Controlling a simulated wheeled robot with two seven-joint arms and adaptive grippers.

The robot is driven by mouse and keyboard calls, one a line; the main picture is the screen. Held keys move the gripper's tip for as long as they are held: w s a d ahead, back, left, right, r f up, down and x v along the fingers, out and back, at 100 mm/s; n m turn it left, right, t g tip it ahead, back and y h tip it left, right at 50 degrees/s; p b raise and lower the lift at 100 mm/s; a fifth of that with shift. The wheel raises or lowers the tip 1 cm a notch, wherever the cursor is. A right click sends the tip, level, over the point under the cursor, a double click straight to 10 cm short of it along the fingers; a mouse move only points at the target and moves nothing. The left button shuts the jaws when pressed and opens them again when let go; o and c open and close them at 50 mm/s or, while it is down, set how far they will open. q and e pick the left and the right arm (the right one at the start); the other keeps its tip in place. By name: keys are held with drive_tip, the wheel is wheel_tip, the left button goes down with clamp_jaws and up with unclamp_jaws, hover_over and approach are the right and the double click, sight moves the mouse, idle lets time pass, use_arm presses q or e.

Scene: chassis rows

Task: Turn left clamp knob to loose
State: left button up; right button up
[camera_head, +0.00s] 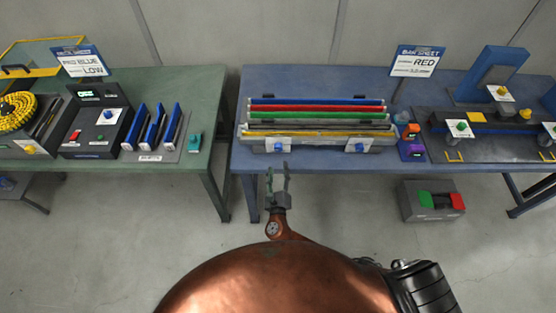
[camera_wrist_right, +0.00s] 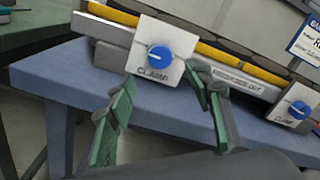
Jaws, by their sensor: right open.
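The left clamp knob (camera_head: 278,147) is a small blue knob on a white plate at the front left of the bar rack on the blue table. In the right wrist view the same blue knob (camera_wrist_right: 160,57) sits on its plate marked CLAMP, with a pale pointer line on its face. My right gripper (camera_head: 277,166) is just in front of the table edge, below the knob. In the wrist view its two green-padded fingers (camera_wrist_right: 164,78) are spread, one on each side below the knob, apart from it and empty. My left gripper is in neither view.
The right clamp knob (camera_head: 359,147) is on the same rack; it also shows in the wrist view (camera_wrist_right: 299,110). Coloured bars (camera_head: 316,109) lie in the rack behind. A green table (camera_head: 207,110) stands left. A grey box (camera_head: 432,201) with green and red pads is on the floor.

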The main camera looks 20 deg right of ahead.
drive_tip(key=shift+v, duration=1.5)
